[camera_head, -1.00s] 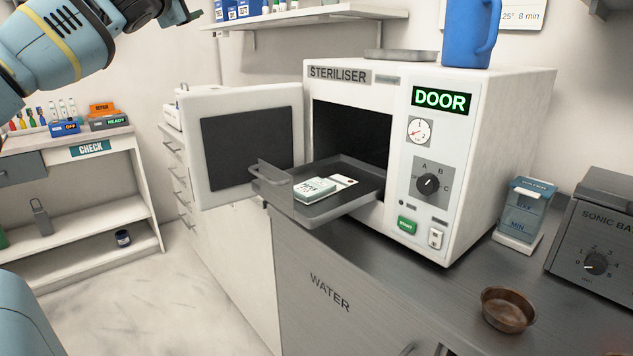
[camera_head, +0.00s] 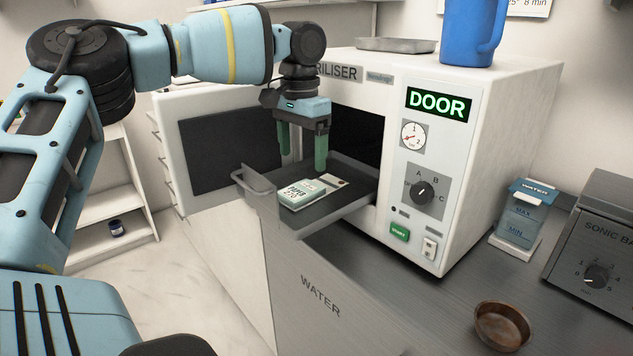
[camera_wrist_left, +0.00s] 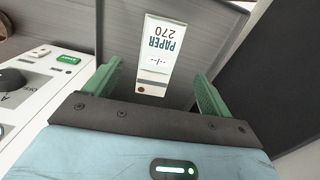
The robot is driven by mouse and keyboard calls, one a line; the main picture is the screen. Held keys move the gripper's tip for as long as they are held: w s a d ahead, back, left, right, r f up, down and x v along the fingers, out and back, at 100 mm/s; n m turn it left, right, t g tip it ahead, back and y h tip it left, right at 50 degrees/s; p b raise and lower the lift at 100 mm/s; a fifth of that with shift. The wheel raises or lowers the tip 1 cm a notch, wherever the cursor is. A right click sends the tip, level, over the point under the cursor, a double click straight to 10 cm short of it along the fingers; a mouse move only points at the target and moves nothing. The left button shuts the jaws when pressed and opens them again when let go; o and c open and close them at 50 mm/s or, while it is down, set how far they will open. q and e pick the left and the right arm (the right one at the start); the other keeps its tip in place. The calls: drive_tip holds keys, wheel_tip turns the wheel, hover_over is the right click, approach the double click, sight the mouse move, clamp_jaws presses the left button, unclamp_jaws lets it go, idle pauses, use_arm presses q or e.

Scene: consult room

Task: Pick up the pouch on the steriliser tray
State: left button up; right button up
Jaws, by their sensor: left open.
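The pouch (camera_head: 303,194) is a small white and green packet marked PAPER 270. It lies on the dark steriliser tray (camera_head: 338,206), which is slid out of the open steriliser (camera_head: 470,120). My left gripper (camera_head: 303,160) is open, with green fingers pointing down above the tray, just behind the pouch in the head view. In the left wrist view the pouch (camera_wrist_left: 161,50) lies beyond and between the open fingertips (camera_wrist_left: 153,80), with nothing between them. A pale strip with a dark spot lies at the pouch's end. My right gripper is not in view.
The steriliser door (camera_head: 222,145) stands open at the left of the tray. The tray has a raised handle (camera_head: 250,183). A brown bowl (camera_head: 502,325), a water container (camera_head: 522,215) and a sonic bath (camera_head: 600,240) stand on the counter. A blue jug (camera_head: 472,30) stands on the steriliser.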

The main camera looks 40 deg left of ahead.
sight(298, 191)
use_arm(q)
drive_tip(key=shift+s+r, duration=0.15)
drive_tip(key=shift+s, duration=0.4)
drive_tip(key=shift+s+d+f, duration=0.1)
drive_tip(key=shift+s+f, duration=0.05)
drive_tip(key=shift+f, duration=0.1)
drive_tip(key=shift+w+f, duration=0.2)
drive_tip(key=shift+f, duration=0.9)
drive_tip(key=shift+s+f, duration=0.1)
drive_tip(key=shift+f, duration=2.4)
drive_tip(key=c, duration=1.1)
